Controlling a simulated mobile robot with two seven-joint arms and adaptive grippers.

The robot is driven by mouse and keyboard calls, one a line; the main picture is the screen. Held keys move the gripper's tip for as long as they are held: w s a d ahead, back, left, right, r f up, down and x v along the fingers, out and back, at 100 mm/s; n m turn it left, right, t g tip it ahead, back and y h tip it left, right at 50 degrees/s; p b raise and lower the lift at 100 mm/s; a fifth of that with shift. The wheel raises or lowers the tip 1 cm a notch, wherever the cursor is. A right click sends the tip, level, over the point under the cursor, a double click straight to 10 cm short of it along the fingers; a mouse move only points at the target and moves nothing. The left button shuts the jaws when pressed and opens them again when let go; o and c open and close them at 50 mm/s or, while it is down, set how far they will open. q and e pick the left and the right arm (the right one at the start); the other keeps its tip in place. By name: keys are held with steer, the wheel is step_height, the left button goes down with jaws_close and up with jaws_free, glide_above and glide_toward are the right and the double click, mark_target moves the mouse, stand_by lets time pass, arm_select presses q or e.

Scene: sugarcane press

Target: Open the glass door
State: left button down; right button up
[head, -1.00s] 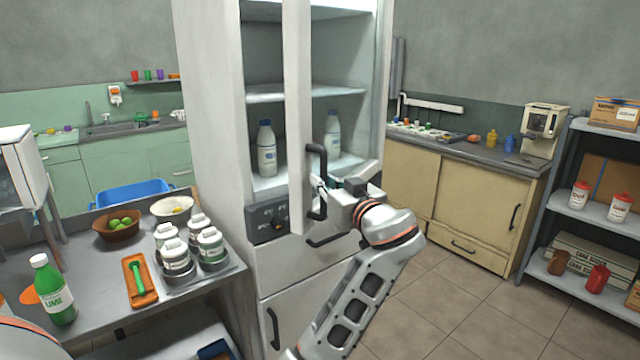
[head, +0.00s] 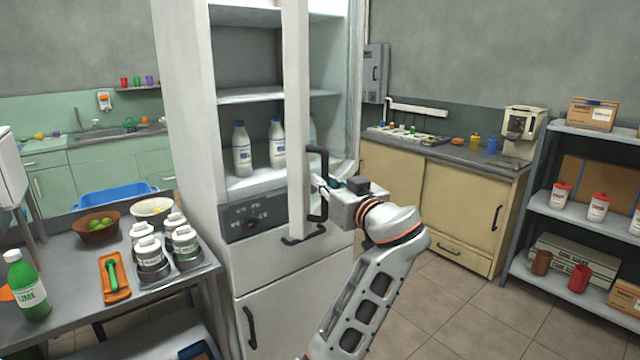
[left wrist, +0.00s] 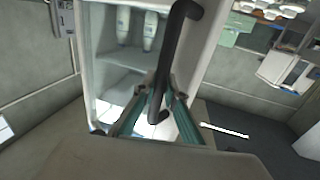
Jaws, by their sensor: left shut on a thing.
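The glass door (head: 297,130) of the tall white cabinet stands ajar, its white free edge swung out toward me and its pane running back to the right. Its black bar handle (head: 324,166) is upright on that edge. My left gripper (head: 322,187) is shut on the handle. In the left wrist view the handle (left wrist: 174,50) runs down between the teal fingers of my gripper (left wrist: 158,103). My right gripper is not in view.
White bottles (head: 242,150) stand on the cabinet's shelf. A metal table (head: 60,335) with jars, bowls and a green bottle is at the left. A grey shelf rack (head: 560,220) stands at the right. The tiled floor (head: 455,315) between is clear.

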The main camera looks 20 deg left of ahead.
arm_select(q)
steer(key=shift+d+f, duration=0.1)
stand_by(0.3)
steer(key=c, duration=2.1)
jaws_free()
